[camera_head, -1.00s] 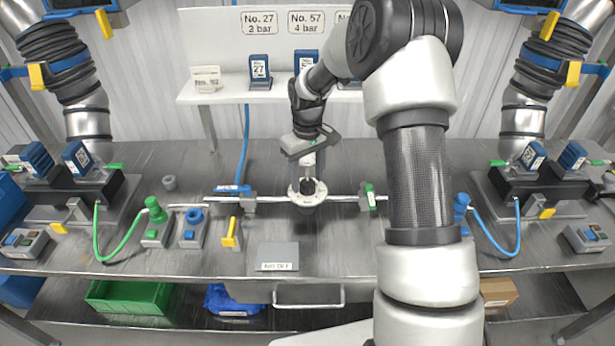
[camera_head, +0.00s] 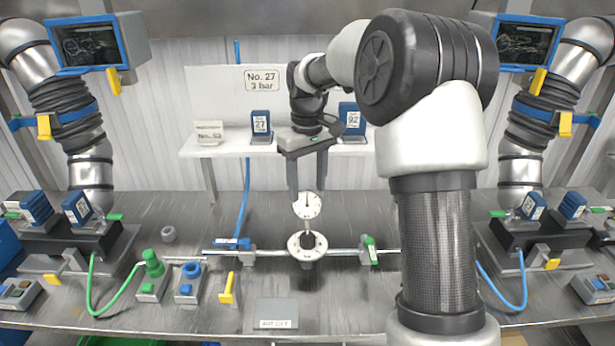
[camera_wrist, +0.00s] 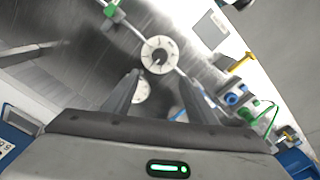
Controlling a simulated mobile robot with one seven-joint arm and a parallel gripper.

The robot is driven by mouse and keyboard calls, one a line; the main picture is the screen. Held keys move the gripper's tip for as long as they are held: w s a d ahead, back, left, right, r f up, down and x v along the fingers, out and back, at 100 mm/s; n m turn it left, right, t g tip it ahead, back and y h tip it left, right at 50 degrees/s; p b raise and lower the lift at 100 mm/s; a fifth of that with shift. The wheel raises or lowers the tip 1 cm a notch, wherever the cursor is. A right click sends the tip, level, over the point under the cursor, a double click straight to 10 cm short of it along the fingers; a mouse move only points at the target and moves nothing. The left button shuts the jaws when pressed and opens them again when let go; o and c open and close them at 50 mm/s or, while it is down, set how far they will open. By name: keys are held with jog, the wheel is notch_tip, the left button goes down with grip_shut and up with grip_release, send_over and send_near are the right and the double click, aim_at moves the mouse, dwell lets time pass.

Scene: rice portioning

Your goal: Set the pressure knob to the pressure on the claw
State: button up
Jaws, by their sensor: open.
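The black pressure knob (camera_head: 308,242) sits on a round white dial on the pipe across the bench. It shows in the wrist view (camera_wrist: 158,57) beyond my fingers. Just behind it stands a round white gauge (camera_head: 307,206), its needle pointing about straight up; its scale is too small to read. My gripper (camera_head: 307,190) is open and empty, pointing down above the knob, with the gauge showing between and below its fingers. Blue number tags stand on the shelf, 27 (camera_head: 261,124) and 92 (camera_head: 352,118). Which claw is meant I cannot tell.
A wall sign (camera_head: 262,80) reads No. 27 with a blurred bar value. My arm hides the other signs. A green-handled valve (camera_head: 369,250), a blue-handled valve (camera_head: 232,243) and a yellow lever (camera_head: 228,288) flank the knob.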

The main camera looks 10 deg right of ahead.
jog(key=shift+r, duration=1.1)
jog(key=shift+r, duration=0.1)
